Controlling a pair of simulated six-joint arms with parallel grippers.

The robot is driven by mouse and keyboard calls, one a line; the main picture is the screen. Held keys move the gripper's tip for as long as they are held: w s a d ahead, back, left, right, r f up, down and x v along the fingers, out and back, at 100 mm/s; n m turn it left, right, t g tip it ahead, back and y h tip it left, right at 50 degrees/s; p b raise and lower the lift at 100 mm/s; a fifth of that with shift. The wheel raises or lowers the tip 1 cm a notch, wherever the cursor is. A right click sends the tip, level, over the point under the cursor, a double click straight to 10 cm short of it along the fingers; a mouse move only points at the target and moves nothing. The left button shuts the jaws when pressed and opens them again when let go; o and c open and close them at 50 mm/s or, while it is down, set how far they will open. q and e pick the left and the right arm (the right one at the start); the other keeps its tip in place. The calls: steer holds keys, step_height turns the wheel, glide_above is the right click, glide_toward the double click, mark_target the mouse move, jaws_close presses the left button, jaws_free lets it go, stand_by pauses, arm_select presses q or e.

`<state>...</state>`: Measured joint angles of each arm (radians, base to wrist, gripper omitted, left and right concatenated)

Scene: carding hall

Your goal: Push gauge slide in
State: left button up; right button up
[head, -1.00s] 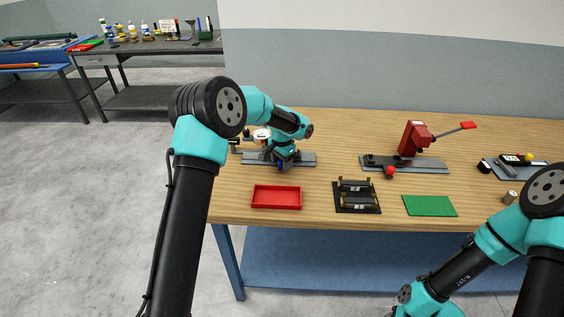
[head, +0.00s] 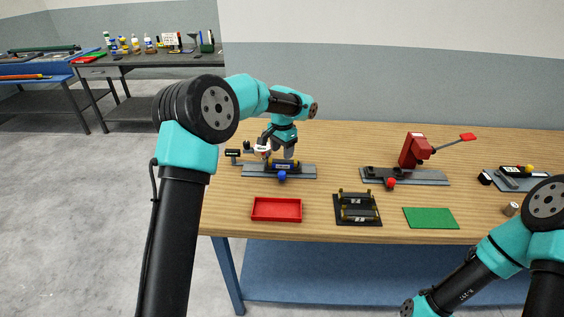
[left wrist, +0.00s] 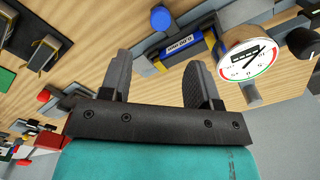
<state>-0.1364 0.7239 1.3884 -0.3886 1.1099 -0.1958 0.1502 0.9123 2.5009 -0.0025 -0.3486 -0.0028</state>
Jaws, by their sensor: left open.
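The gauge fixture is a grey base plate (head: 305,172) at the back left of the table. My left gripper (head: 277,146) is open and empty just above the fixture. In the left wrist view its fingers (left wrist: 160,64) stand apart, near the cylinder (left wrist: 184,45) and dial (left wrist: 248,58). My right gripper is out of view.
A red tray (head: 276,218), a black rack (head: 340,221) and a green mat (head: 431,226) lie in front. A red lever clamp (head: 414,152) stands to the right on its plate. Bare table lies between these things.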

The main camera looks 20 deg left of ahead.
arm_select(q)
step_height(320, 180, up, 6)
steer(key=shift+r, duration=0.2)
steer(key=shift+c, duration=0.2)
steer(key=shift+f, duration=0.1)
steer(key=shift+c, duration=0.7)
steer(key=d+f+m+y, duration=0.1)
steer(key=d, duration=0.1)
steer(key=d+f+m+y, duration=0.1)
steer(key=d+f+m, duration=0.1)
steer(key=d+f+m+g+y, duration=0.1)
steer(key=d+f+m+y, duration=0.1)
steer(key=shift+d+f, duration=0.15)
steer(key=shift+d, duration=0.25)
steer(key=c, duration=0.6)
steer(key=d+f+m+y, duration=0.1)
steer(key=d+m, duration=0.1)
steer(key=d+f+m+y, duration=0.1)
steer(key=d+m+y, duration=0.1)
steer(key=d, duration=0.1)
steer(key=d+f+m+t+y, duration=0.1)
steer(key=d+m+y, duration=0.1)
steer(key=d+m, duration=0.1)
steer(key=shift+d+f, duration=0.1)
steer(key=shift+f, duration=0.2)
jaws_close()
